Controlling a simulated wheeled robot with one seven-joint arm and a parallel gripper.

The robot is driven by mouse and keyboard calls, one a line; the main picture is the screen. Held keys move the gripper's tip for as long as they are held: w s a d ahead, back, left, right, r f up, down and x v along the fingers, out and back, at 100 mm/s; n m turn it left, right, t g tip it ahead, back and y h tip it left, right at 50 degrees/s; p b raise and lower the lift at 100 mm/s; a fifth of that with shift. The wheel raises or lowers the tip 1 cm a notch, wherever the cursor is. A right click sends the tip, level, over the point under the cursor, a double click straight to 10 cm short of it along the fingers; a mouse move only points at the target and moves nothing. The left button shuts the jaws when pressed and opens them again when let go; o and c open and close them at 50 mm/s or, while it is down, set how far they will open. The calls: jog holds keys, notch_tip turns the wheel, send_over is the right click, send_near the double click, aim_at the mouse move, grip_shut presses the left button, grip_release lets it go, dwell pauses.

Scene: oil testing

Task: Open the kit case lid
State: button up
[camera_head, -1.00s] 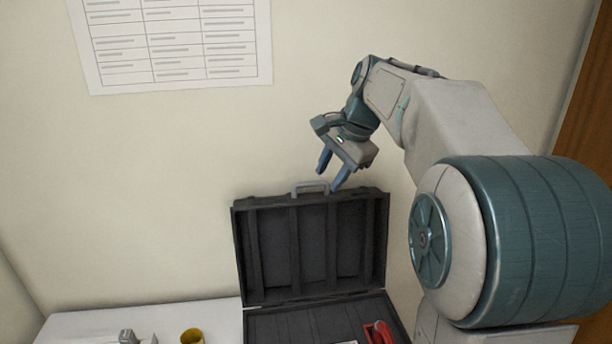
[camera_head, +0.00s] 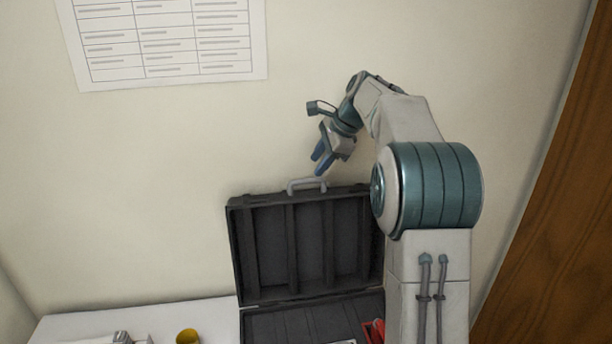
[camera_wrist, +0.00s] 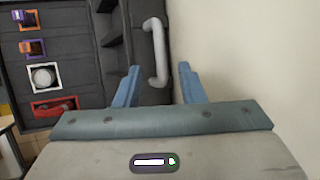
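The kit case lid (camera_head: 308,238) stands upright and open near the wall in the head view, its ribbed inside facing me. The light grey handle (camera_head: 307,185) is on the lid's top edge. The case base (camera_head: 285,324) lies below it, partly cut off by the frame. My gripper (camera_head: 319,166) is above the handle, apart from it, with its blue fingers spread and nothing between them. In the wrist view the gripper (camera_wrist: 157,85) is open, with the handle (camera_wrist: 155,52) beyond the fingertips.
A yellow cup (camera_head: 188,336) and a grey metal item (camera_head: 123,338) stand on the white table (camera_head: 80,324) left of the case. The wrist view shows items in the case, including a red one (camera_wrist: 54,107). A wall rises behind the lid.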

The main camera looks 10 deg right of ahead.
aim_at(306, 180)
jog(key=x, duration=0.6)
grip_shut()
jog(key=shift+s, duration=0.1)
